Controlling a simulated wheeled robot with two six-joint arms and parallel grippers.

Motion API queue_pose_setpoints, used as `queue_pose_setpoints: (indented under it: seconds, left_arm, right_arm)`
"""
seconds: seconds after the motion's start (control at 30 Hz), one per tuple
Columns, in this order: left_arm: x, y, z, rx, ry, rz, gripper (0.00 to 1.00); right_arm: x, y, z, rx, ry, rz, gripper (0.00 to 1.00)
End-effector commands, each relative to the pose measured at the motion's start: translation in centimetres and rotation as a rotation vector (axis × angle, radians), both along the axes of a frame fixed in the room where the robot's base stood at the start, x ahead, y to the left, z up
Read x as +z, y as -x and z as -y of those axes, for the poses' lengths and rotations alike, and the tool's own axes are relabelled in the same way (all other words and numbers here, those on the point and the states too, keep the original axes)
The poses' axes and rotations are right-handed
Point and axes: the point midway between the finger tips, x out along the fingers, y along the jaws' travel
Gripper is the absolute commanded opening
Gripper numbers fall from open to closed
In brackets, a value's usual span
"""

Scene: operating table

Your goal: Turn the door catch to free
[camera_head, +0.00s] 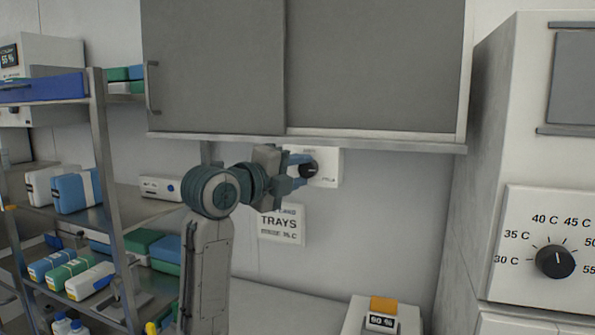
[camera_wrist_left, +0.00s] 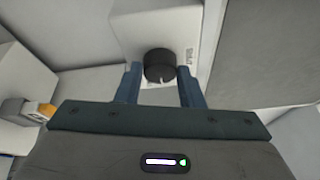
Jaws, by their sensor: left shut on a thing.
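The door catch is a black round knob (camera_head: 308,170) on a small white plate (camera_head: 327,168) on the wall, just under the sliding-door cabinet (camera_head: 375,65). My left gripper (camera_head: 302,170) reaches it from the left and is shut on the knob, one finger on each side. In the left wrist view the knob (camera_wrist_left: 159,66) sits between the two blue fingers, with a pale pointer mark on its lower edge. The lettering on the plate is too small to read. My right gripper is in neither view.
A sign reading "TRAYS" (camera_head: 283,224) hangs below the plate. A shelf rack (camera_head: 115,200) with boxes stands at the left, close to my left arm. A white unit with a temperature dial (camera_head: 555,262) stands at the right. A small device (camera_head: 381,322) is below.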

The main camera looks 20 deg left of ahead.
Motion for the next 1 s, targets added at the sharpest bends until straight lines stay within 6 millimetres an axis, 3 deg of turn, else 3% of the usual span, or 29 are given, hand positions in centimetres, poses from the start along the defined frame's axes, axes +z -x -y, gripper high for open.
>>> queue_pose_setpoints:
  seconds: [0.23, 0.27, 0.37, 0.73, 1.0]
  left_arm:
    - [0.0, 0.0, 0.0, 0.001, -0.001, 0.001, 0.12]
    - [0.0, 0.0, 0.0, 0.001, -0.001, 0.001, 0.38]
    - [0.0, 0.0, 0.0, 0.001, -0.001, 0.001, 0.56]
    - [-0.1, 0.5, -0.3, 0.001, 0.000, 0.003, 0.56]
    - [-0.3, 5.0, -2.4, 0.006, -0.006, 0.005, 0.56]
  right_arm:
    - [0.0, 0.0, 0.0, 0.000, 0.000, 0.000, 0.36]
    - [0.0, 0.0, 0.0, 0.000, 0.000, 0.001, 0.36]
    - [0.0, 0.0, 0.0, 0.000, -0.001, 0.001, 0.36]
    - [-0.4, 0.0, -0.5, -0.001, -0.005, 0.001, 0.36]
    - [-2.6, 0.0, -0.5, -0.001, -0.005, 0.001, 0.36]
